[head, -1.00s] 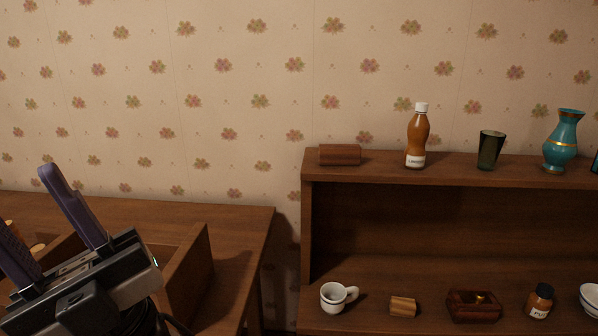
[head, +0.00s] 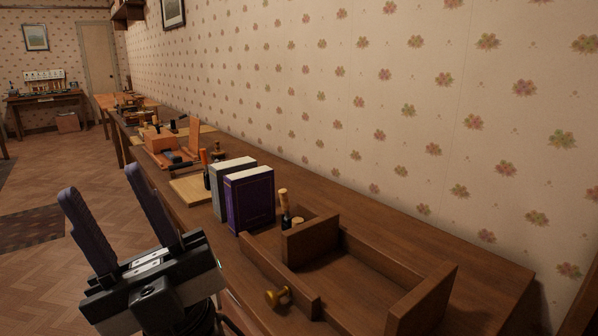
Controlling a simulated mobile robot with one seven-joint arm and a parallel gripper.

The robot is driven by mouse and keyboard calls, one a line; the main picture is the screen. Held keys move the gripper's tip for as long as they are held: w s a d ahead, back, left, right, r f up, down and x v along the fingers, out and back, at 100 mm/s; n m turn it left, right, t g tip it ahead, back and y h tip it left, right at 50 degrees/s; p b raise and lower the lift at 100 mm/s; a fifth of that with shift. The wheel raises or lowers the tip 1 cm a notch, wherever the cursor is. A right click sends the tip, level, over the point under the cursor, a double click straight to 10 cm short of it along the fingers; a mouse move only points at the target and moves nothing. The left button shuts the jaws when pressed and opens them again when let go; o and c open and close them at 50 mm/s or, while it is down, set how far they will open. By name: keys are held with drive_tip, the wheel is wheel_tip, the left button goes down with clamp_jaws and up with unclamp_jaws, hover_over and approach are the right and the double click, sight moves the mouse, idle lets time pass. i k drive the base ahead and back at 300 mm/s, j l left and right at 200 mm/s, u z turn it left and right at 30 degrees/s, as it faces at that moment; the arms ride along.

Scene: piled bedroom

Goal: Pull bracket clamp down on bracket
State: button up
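My gripper (head: 108,228) is at the lower left of the head view, with its two dark fingers spread apart and nothing between them. It is in front of the near side of the long wooden table, over the floor in the picture. I cannot pick out a bracket or a bracket clamp for certain. Small items farther along the table are too small to tell.
An open wooden drawer-like box with a brass knob (head: 278,297) lies on the table (head: 440,246). A purple book (head: 249,199) and a grey book (head: 219,181) stand behind it. An orange box (head: 170,149) sits farther along. Floor (head: 40,170) is free at left.

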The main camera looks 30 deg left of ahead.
sight(204, 161)
drive_tip(key=i+l+u, duration=0.1)
drive_tip(key=u, duration=0.3)
drive_tip(key=l+u, duration=0.2)
drive_tip(key=u, duration=0.15)
drive_tip(key=i+l+u, duration=0.1)
drive_tip(key=u, duration=0.3)
drive_tip(key=i+l+u, duration=0.1)
drive_tip(key=l+u, duration=0.55)
drive_tip(key=l, duration=0.15)
drive_tip(key=j, duration=0.9)
drive_tip(key=i+j+z, duration=0.1)
drive_tip(key=j, duration=0.2)
drive_tip(key=i+j+z, duration=0.1)
drive_tip(key=j, duration=0.25)
drive_tip(key=i+j+z, duration=0.1)
drive_tip(key=j, duration=0.25)
drive_tip(key=i, duration=0.1)
